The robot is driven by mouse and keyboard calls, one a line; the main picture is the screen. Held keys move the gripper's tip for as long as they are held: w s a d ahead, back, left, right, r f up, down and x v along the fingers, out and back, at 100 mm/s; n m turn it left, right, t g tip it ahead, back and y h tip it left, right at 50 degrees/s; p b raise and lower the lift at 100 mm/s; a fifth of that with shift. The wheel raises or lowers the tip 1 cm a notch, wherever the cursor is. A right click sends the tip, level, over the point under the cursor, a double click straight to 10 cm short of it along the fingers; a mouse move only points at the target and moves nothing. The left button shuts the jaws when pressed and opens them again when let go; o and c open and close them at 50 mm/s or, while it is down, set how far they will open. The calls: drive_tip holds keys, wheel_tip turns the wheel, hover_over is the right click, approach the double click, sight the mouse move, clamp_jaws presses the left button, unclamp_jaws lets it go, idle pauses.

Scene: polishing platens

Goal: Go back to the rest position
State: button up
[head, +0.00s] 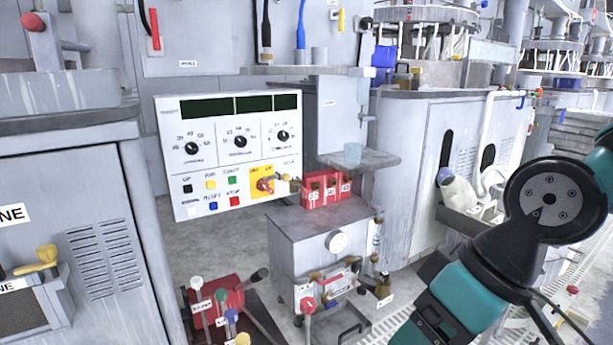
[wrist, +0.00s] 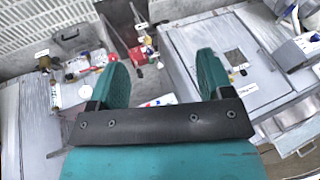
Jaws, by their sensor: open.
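My gripper (wrist: 162,78) shows in the wrist view with its two teal fingers well apart. The gap between them is empty, and nothing touches the fingers. Cabinets and small coloured fittings lie beyond and below the fingers. In the head view, teal and black links of my arm fill the lower right and run off the right edge. The gripper itself cannot be made out there.
A control panel (head: 228,150) with dials and coloured buttons stands at centre left. A grey cabinet (head: 318,240) with a gauge and valves stands in the middle. Red levers (head: 222,302) are at lower left. A pale bottle (head: 459,195) sits near my arm.

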drive_tip(key=s+d+r+h, duration=0.1)
drive_tip(key=s+d, duration=0.2)
drive_tip(key=s, duration=0.2)
wheel_tip(320, 180, up, 31)
drive_tip(key=p, duration=3.1)
drive_tip(key=shift+w+a+r+g, duration=0.15)
drive_tip(key=shift+w+a+g, duration=0.1)
drive_tip(key=shift+a+g, duration=0.15)
